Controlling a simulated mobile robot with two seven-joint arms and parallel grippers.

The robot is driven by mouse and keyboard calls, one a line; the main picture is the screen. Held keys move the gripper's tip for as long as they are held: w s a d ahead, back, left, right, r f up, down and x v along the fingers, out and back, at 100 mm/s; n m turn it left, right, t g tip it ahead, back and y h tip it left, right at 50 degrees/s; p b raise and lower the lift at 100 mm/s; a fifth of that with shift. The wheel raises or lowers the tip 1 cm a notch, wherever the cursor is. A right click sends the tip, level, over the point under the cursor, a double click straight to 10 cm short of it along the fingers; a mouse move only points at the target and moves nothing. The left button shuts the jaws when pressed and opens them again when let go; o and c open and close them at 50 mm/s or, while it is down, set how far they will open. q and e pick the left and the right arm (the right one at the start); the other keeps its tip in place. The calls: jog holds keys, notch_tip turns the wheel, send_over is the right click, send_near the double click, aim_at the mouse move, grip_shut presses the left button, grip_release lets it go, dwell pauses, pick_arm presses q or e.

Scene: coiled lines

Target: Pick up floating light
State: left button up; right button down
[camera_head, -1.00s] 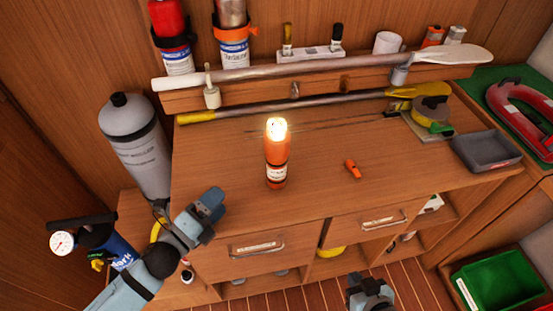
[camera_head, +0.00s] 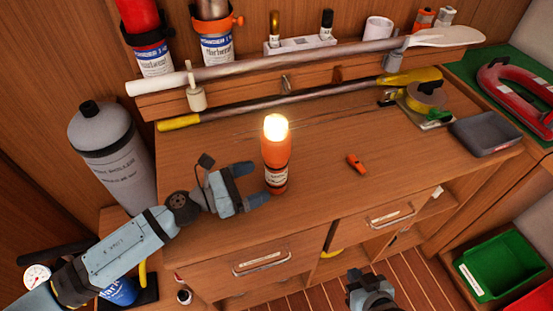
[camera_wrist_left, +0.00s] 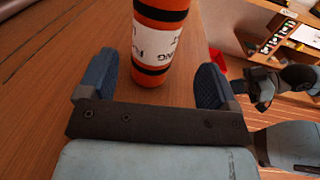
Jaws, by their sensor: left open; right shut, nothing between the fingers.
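The floating light (camera_head: 277,158) is an orange cylinder with a glowing top and a white label, standing upright on the wooden counter. My left gripper (camera_head: 257,188) is open just left of its lower part. In the left wrist view the light (camera_wrist_left: 158,45) stands ahead of the two blue fingers (camera_wrist_left: 152,82), roughly midway between them but slightly beyond the tips. I cannot tell whether a finger touches it. My right gripper (camera_head: 370,290) is shut and empty, low in front of the counter.
A small orange whistle-like piece (camera_head: 356,163) lies right of the light. A yellow-ended pole (camera_head: 300,98) and a white-bladed paddle (camera_head: 300,68) run along the back. A grey cylinder (camera_head: 112,155) stands at the left.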

aim_at(276, 171)
pick_arm(q)
jog(key=shift+w+d, duration=0.3)
jog(key=shift+d, duration=0.25)
jog(key=x, duration=0.2)
jog(key=p+x, duration=0.1)
jog(key=x, duration=0.1)
jog(key=shift+w+d, duration=0.1)
jog(key=shift+w, duration=0.3)
jog(key=shift+d+f, duration=0.1)
jog(key=shift+d, duration=0.15)
jog(key=shift+c, duration=0.4)
jog(key=c, duration=1.1)
jog(key=shift+c, duration=0.9)
jog(key=shift+w, duration=0.1)
